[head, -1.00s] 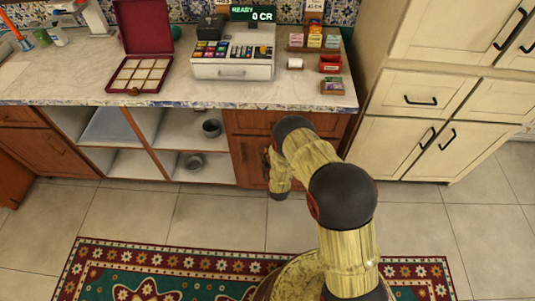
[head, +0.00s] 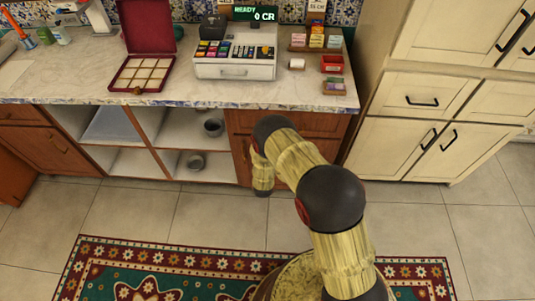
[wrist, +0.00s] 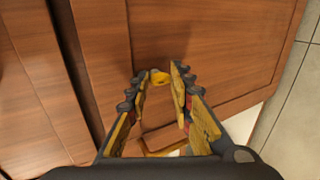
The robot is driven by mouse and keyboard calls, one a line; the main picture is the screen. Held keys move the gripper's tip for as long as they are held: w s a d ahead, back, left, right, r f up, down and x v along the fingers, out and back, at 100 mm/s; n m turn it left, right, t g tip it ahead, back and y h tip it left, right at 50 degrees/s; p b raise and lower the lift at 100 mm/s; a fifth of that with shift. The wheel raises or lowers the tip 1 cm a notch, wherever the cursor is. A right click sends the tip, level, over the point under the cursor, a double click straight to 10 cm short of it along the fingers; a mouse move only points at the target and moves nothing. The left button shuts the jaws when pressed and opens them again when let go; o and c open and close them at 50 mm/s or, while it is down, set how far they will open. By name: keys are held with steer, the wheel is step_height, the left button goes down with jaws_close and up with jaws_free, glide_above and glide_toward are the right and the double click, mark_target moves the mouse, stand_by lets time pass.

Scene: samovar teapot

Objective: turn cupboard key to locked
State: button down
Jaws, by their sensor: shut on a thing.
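The brown wooden cupboard (head: 310,125) stands under the counter in the head view, partly behind my arm. Its door panel (wrist: 215,40) fills much of the wrist view. A small yellow key (wrist: 160,76) shows at the door, between the tips of my gripper (wrist: 157,85). My gripper is shut on the key, with one finger on each side of it. The lock behind the key cannot be made out. In the head view my arm hides the key and most of the gripper.
Open shelves (head: 160,165) with two grey pots lie left of the cupboard. Cream cabinets (head: 410,145) stand to the right. The counter (head: 200,93) above holds a cash register (head: 235,68) and a red box (head: 150,35). A patterned rug (head: 160,245) lies on the floor.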

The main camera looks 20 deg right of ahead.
stand_by(0.3)
steer(key=c, duration=1.8)
jaws_free()
steer(key=shift+a, duration=0.1)
steer(key=v, duration=1.2)
